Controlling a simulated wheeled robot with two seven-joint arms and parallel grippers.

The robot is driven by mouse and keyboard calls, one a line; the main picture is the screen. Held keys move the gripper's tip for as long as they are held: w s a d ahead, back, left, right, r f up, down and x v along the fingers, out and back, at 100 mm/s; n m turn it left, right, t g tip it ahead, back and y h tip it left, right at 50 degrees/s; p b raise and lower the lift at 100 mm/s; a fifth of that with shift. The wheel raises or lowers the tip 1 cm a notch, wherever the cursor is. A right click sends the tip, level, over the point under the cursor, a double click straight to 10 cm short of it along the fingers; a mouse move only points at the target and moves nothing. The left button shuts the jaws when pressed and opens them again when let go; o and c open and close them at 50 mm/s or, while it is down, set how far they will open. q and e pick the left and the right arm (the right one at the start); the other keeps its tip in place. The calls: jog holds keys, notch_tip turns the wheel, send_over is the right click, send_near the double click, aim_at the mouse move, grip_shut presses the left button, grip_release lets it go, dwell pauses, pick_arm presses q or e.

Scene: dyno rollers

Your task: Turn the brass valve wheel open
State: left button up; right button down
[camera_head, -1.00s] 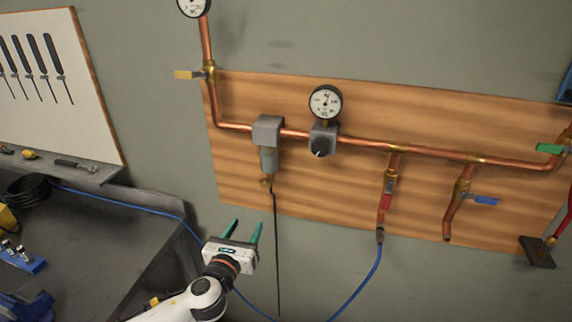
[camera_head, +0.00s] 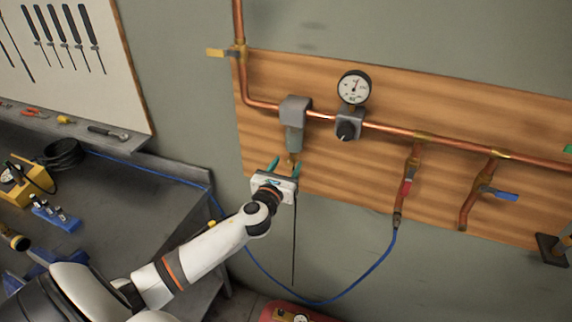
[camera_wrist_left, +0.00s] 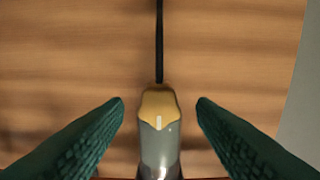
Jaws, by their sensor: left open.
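The brass valve wheel (camera_wrist_left: 158,106) is a small lobed brass knob with a pale mark, at the end of the grey filter bowl (camera_wrist_left: 160,150). In the head view the wheel (camera_head: 292,159) is at the bottom of the filter, partly hidden by my gripper. My left gripper (camera_head: 285,166) is open, with teal fingers pointing up at the wall just below the filter. In the left wrist view the fingers (camera_wrist_left: 160,104) are on either side of the wheel, with a clear gap on both sides. My right gripper is not in view.
A thin black hose (camera_wrist_left: 159,40) hangs from the wheel. A gauge (camera_head: 354,87) and dark regulator knob (camera_head: 346,130) are to the right on the copper pipe (camera_head: 380,127). A workbench (camera_head: 130,200) is at left; a red object (camera_head: 285,312) is on the floor.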

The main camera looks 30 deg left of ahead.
pick_arm(q)
jog(key=shift+w, duration=0.1)
jog(key=c, duration=1)
jog(key=shift+o, duration=0.2)
